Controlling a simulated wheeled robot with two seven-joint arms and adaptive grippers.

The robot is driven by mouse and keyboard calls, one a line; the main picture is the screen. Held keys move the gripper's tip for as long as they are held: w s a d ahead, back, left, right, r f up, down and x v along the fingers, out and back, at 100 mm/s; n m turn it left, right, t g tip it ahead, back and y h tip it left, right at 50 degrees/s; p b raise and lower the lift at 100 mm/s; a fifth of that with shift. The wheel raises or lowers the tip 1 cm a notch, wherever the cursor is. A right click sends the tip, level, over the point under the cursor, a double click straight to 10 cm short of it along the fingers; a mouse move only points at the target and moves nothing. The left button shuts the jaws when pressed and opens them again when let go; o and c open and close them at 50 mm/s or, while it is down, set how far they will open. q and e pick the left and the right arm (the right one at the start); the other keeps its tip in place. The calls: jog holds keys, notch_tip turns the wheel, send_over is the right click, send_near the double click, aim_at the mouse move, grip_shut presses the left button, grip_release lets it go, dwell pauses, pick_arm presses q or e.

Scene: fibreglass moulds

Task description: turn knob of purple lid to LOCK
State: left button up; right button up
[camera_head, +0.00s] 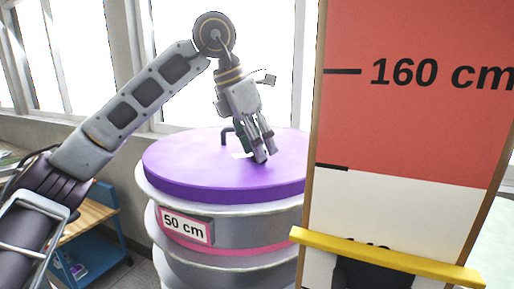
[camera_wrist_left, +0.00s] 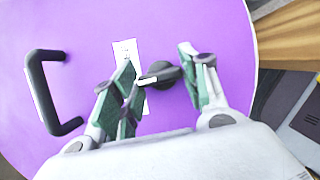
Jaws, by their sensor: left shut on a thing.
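The purple lid (camera_head: 190,160) sits on top of a round grey and white mould, and its top fills much of the left wrist view (camera_wrist_left: 200,25). The black knob (camera_wrist_left: 165,74) stands on the lid with a white mark on its left-pointing arm. In the head view the gripper hides the knob. My right gripper is out of view.
A black handle (camera_wrist_left: 38,92) stands on the lid left of the knob. A tall red and white height board (camera_head: 400,125) with a yellow bar (camera_head: 390,258) blocks the right side. A blue shelf unit (camera_head: 105,215) stands at the left. Windows are behind.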

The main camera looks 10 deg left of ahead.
pick_arm(q)
jog(key=n+t+y+b, duration=0.1)
jog(key=n, duration=0.2)
jog(key=shift+n, duration=0.4)
jog(key=shift+d+n+y+b, duration=0.15)
jog(key=shift+n+y+b, duration=0.45)
jog(key=shift+n, duration=0.9)
jog(key=o, duration=1)
jog(key=shift+o, duration=0.2)
jog(key=shift+s, duration=0.1)
jog(key=v, duration=1.2)
jog(key=shift+s, duration=0.15)
jog(key=shift+d, duration=0.1)
